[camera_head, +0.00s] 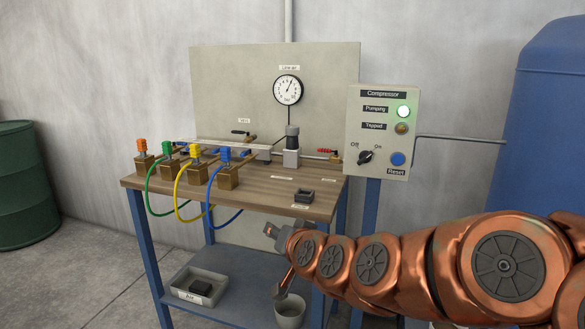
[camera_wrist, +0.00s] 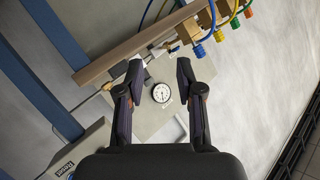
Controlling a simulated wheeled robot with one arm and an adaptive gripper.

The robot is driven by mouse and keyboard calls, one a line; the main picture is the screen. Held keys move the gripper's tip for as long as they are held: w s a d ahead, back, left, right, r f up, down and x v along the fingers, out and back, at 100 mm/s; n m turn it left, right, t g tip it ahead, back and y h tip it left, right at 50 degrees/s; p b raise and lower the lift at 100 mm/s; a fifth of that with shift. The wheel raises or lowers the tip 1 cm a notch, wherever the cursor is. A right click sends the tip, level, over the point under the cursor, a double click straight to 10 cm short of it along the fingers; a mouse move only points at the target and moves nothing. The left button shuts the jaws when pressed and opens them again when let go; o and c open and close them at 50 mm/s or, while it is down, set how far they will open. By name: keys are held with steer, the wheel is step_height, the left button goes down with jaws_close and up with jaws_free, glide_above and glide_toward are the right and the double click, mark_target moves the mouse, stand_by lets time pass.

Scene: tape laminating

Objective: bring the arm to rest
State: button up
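My gripper (camera_head: 276,232) is at the end of my copper-coloured arm, in front of the bench's front right edge and lower than its top. In the wrist view my gripper (camera_wrist: 160,69) has its two dark fingers spread apart, with nothing between them. The round gauge (camera_wrist: 161,93) shows in the gap behind the fingers, at a distance. My arm reaches in from the right side of the head view. The gripper looks close to the bench but I cannot tell whether it touches anything.
A grey bin (camera_head: 198,285) and a bucket (camera_head: 290,312) sit on the lower shelf. A blue tank (camera_head: 550,120) stands right.

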steer(key=s+d+f+n+g+h, duration=0.1)
steer(key=s+d+f+g, duration=0.35)
steer(key=s, duration=0.35)
steer(key=s+d+f+n+g+h, duration=0.1)
steer(key=s+d+f+g+h, duration=0.15)
steer(key=s+d+f, duration=0.5)
steer(key=s+d+f+n+g+h, duration=0.15)
steer(key=s+f+g, duration=0.25)
steer(key=s, duration=0.6)
steer(key=s+d+m+g, duration=0.2)
steer(key=s+d+g, duration=0.2)
steer(key=s+d, duration=0.5)
steer(key=s+r+p, duration=0.2)
steer(key=r+p, duration=1)
steer(key=r, duration=0.1)
steer(key=s+a+r+p, duration=0.1)
steer(key=s+r+p, duration=0.1)
steer(key=r+p, duration=1)
steer(key=shift+a+r+h+p, duration=0.3)
steer(key=shift+r+h+p, duration=0.1)
steer(key=shift+r, duration=0.2)
steer(key=shift+s, duration=0.1)
